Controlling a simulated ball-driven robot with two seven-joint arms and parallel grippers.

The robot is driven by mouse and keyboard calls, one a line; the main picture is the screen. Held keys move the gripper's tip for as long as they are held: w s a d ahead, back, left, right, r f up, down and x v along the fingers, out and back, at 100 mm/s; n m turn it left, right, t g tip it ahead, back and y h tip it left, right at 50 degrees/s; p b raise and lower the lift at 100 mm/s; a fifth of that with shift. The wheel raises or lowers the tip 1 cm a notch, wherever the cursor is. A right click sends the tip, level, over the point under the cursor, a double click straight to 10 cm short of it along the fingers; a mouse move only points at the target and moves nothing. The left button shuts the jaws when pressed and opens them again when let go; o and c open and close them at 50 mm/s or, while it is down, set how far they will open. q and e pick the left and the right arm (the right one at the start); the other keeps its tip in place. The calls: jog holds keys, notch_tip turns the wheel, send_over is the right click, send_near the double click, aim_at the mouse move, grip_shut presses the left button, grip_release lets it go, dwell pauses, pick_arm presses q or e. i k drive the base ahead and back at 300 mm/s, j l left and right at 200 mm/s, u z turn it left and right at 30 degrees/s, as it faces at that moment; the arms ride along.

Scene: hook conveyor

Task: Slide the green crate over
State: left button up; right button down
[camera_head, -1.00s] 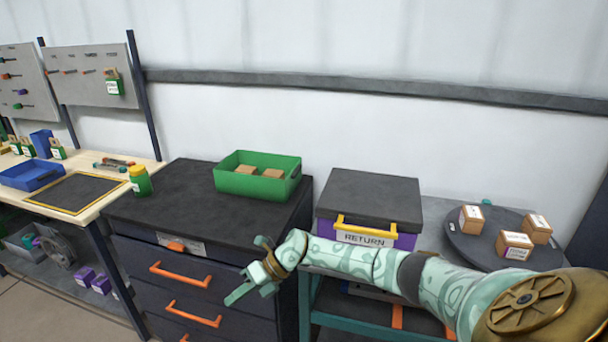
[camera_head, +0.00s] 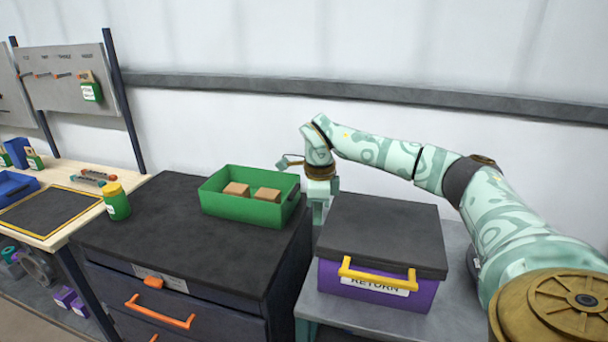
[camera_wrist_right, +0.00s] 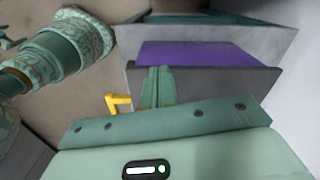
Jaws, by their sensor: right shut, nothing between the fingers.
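The green crate (camera_head: 240,207) stands on the black top of the drawer cabinet (camera_head: 160,240), near its back right edge. My left gripper is not in view.
The purple return box (camera_head: 375,285) with a black lid and yellow handle stands close on the right. The cabinet top left and front of the crate is clear.

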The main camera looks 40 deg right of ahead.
aim_at(214, 203)
jog(key=i+l, duration=0.35)
jog(key=l, duration=0.15)
jog(key=i+l, duration=0.35)
jog(key=l, duration=0.15)
